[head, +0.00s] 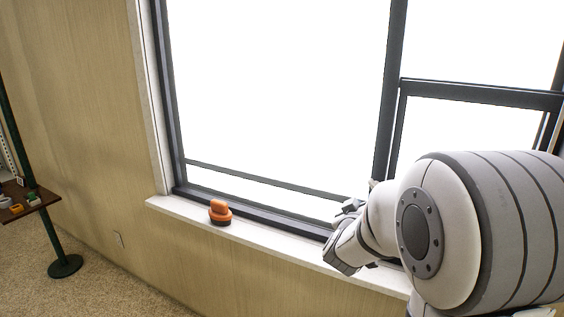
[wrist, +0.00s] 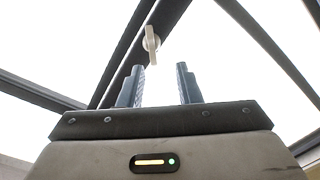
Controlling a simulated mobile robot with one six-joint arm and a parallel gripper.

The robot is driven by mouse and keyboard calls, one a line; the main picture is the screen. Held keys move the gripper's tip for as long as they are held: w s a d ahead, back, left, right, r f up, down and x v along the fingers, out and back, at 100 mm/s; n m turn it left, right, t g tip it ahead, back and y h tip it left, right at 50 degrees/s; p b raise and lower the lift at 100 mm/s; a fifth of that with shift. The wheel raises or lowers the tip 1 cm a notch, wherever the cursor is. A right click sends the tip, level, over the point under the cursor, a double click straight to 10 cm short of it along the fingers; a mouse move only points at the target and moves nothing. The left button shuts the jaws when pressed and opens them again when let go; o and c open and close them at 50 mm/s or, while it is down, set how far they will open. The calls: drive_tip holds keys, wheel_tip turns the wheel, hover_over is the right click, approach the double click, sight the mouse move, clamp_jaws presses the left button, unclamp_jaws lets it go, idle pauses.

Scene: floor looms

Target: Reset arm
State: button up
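My gripper shows in the wrist view (wrist: 160,86) with its two dark fingers apart and nothing between them. Beyond the fingertips is the dark window frame with a pale handle (wrist: 152,42) on it. In the head view my arm reaches in from the right, in front of the window, with its wrist end near the white sill (head: 270,245). The fingertips are mostly hidden by the arm there.
An orange object with a dark base (head: 220,212) stands on the sill, left of my arm. A dark shelf (head: 28,203) on a green post with small items is at the far left. Carpeted floor shows free at the lower left. The window frame (head: 392,90) is close to my arm.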

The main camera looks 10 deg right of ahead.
drive_tip(key=s+a+f+g+y+p, duration=0.25)
drive_tip(key=s+a+g+y, duration=0.25)
drive_tip(key=s+a+y, duration=0.6)
drive_tip(key=s+a+f+m+g+h, duration=0.1)
drive_tip(key=s+g, duration=0.6)
drive_tip(key=s, duration=1)
wheel_tip(320, 180, down, 2)
drive_tip(key=shift+a+h+p, duration=0.3)
drive_tip(key=shift+a, duration=0.3)
drive_tip(key=shift+o, duration=0.6)
